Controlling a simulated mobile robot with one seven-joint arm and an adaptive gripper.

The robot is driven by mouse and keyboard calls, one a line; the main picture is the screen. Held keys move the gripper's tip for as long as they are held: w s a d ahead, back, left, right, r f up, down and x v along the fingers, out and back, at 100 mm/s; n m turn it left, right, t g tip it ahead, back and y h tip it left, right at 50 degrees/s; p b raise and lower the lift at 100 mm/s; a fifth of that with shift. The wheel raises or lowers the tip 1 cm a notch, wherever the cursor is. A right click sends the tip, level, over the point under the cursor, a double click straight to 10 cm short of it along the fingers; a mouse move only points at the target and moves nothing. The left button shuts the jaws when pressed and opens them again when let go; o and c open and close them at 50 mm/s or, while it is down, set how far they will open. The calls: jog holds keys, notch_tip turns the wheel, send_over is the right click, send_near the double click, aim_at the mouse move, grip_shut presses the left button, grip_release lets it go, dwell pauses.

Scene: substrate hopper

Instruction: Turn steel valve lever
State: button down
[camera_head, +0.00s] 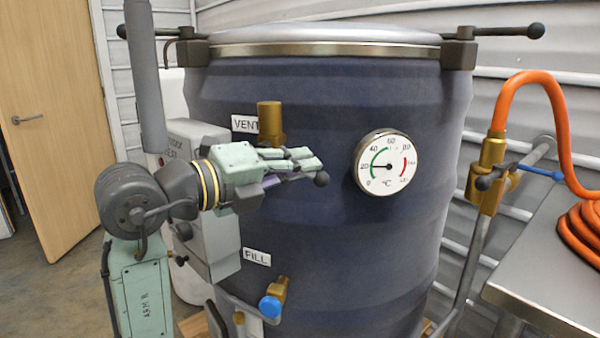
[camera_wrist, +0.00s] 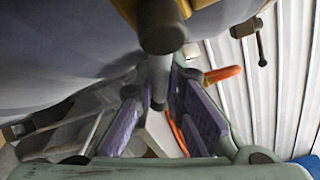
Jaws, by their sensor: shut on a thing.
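The steel valve lever belongs to the brass valve (camera_head: 271,122) beside the VENT label on the dark blue tank. In the wrist view, the grey lever (camera_wrist: 160,90) runs between the purple finger pads, below a dark brownish round part that I cannot identify for sure.
A round dial gauge (camera_head: 384,161) sits on the tank wall (camera_head: 340,250) right of my gripper. Below is the FILL valve with a blue knob (camera_head: 270,307). At right stand a brass fitting (camera_head: 487,170) with an orange hose (camera_head: 540,78) and a metal table (camera_head: 545,265).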

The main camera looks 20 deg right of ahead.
jog(key=shift+w+a+f+m+y, duration=0.15)
jog(key=shift+f+m+y, duration=0.15)
jog(key=shift+m+y, duration=0.15)
jog(key=shift+b, duration=0.3)
jog(key=c, duration=1.7)
grip_release()
jog(key=shift+o, duration=0.2)
